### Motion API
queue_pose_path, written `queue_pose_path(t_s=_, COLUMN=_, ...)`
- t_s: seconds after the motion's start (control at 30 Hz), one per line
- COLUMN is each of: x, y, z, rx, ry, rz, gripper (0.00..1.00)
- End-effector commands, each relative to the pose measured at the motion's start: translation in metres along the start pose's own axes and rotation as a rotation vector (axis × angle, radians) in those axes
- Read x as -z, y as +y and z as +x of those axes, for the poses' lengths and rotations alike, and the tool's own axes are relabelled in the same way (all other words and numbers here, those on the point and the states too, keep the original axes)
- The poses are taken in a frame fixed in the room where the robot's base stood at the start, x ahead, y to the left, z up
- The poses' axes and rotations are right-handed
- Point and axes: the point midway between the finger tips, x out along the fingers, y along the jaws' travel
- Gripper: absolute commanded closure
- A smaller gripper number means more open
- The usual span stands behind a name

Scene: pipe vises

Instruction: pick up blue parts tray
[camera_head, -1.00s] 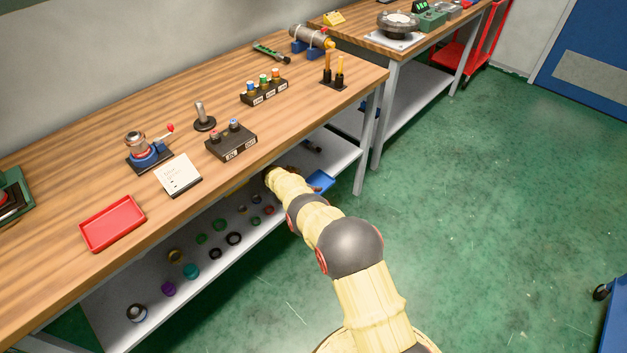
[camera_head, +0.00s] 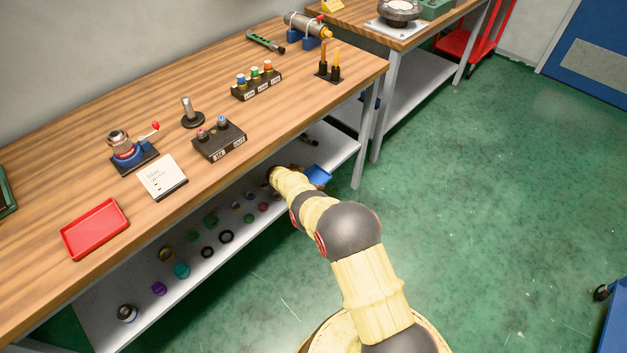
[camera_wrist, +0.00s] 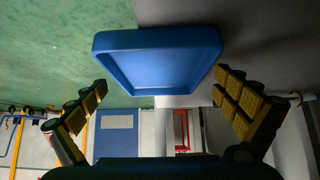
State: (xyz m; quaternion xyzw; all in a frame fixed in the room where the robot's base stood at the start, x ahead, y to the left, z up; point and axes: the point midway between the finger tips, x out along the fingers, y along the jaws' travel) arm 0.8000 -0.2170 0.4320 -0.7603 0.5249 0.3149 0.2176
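The blue parts tray (camera_head: 318,176) lies on the lower shelf near its right end, just beyond my arm in the head view. In the wrist view the tray (camera_wrist: 158,62) is ahead of my gripper, at the top middle. My gripper (camera_wrist: 160,98) is open, with one yellow-padded finger on each side, and nothing is between the fingers. The tray's near rim appears a little beyond the fingertips, and I see no contact.
The wooden workbench top (camera_head: 110,180) overhangs the grey lower shelf (camera_head: 105,300). Several rings and caps lie on the shelf left of my arm. A red tray (camera_head: 95,229) is on the benchtop. A bench leg (camera_head: 362,150) stands right of the blue tray.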

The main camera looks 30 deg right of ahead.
Motion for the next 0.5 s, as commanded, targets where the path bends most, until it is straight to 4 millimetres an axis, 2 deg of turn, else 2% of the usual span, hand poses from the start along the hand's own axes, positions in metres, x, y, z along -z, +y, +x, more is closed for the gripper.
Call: queue_pose_path(t_s=0.5, x=0.0002, y=0.0003, z=0.0003, rx=-0.001, ry=0.000, rz=0.000, gripper=0.32)
